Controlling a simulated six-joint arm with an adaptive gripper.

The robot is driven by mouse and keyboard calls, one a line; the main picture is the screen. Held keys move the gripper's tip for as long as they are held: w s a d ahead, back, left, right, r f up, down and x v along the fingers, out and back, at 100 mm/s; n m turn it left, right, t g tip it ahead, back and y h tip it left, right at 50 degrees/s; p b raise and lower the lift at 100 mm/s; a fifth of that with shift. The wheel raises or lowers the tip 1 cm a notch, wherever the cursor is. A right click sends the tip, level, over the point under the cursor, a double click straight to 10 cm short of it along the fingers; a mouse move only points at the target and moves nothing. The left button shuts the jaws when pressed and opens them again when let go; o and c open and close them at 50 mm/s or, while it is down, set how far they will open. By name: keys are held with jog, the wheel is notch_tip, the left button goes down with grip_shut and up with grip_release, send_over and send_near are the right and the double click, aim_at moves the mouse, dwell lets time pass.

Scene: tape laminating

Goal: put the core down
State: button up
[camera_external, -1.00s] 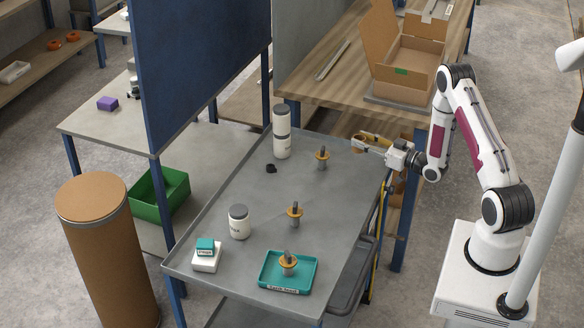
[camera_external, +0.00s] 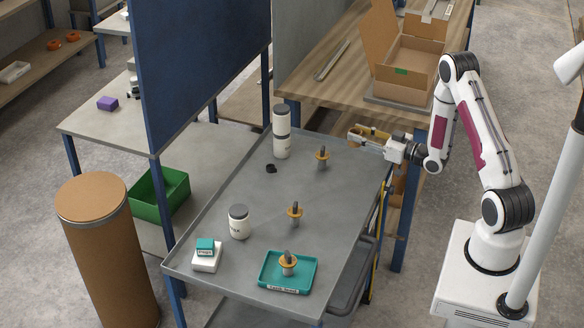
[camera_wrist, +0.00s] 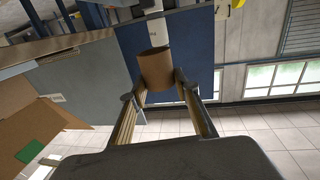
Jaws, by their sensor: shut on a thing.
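The core (camera_wrist: 155,66) is a short brown cardboard tube. In the wrist view it sits between the fingertips of my gripper (camera_wrist: 159,84), which is shut on it. In the external view my gripper (camera_external: 362,134) reaches left, above the far right corner of the grey cart top (camera_external: 240,180). The core is hard to make out there against the fingers and the wooden bench behind. It is held clear of the cart surface as far as I can tell.
Orange-collared pegs stand on the cart at the back (camera_external: 321,158) and middle (camera_external: 295,214); another sits in a teal tray (camera_external: 272,281). A tall white bottle (camera_external: 282,135), a short jar (camera_external: 239,222) and a small white box (camera_external: 207,261) stand there too. An open carton (camera_external: 405,70) is behind.

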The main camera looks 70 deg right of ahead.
jog(key=s+a+f+n+y, duration=0.1)
jog(key=a+f+n+y, duration=0.1)
jog(key=a, duration=0.9)
jog(key=s+a+f+n+y, duration=0.1)
jog(key=a+y, duration=0.3)
jog(key=a, duration=0.8)
jog(key=shift+s+a+f+n+y, duration=0.25)
jog(key=shift+f+n+y, duration=0.15)
jog(key=shift+f+n, duration=0.4)
jog(key=shift+f, duration=0.15)
jog(key=shift+f, duration=2.8)
jog(key=shift+f, duration=2.05)
jog(key=shift+f, duration=0.15)
